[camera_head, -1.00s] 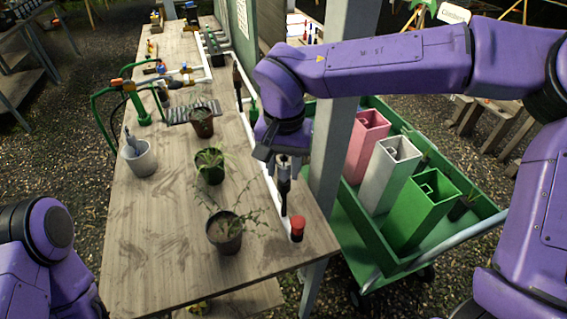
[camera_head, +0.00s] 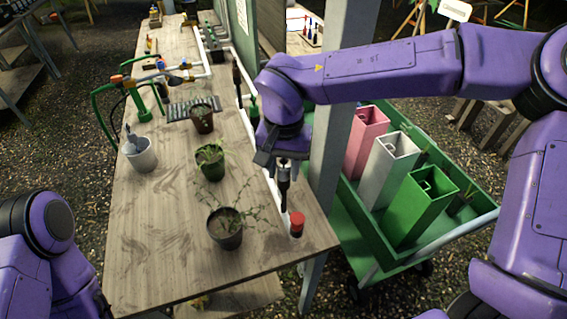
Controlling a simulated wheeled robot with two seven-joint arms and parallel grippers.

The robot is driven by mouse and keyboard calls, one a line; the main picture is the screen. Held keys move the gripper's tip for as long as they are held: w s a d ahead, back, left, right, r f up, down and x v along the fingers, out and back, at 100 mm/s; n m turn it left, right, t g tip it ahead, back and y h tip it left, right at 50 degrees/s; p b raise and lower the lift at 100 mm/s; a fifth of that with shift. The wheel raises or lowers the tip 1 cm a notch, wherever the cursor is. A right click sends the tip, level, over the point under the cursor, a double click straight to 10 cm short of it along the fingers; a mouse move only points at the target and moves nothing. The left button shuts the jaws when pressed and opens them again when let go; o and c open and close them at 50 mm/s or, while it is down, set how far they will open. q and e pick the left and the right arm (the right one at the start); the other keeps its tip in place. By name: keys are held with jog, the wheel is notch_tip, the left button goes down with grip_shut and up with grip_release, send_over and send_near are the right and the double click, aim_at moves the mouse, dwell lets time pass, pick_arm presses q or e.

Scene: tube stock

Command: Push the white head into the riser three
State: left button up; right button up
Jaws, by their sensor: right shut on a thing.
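My right gripper (camera_head: 285,168) points down over the right edge of the wooden table and is shut on a small, pale head (camera_head: 284,173), mostly covered by the fingers. A dark, upright riser (camera_head: 284,195) shows directly below it, by the white pipe. The head and riser line up, but I cannot tell how far one sits in the other. A riser with a red head (camera_head: 297,220) stands in front of it, near the table's front corner. Farther back along the pipe are a green head (camera_head: 253,107) and a dark one (camera_head: 237,76). My left gripper is out of view.
Potted plants (camera_head: 226,230) (camera_head: 210,163) and a pale bucket (camera_head: 140,154) stand on the wooden table (camera_head: 160,240). A grey post (camera_head: 328,160) rises close behind my right gripper. A green cart (camera_head: 370,250) with tall pink, white and green boxes stands right.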

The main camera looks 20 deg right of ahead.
jog(key=shift+f, duration=0.15)
jog(key=o, duration=1.1)
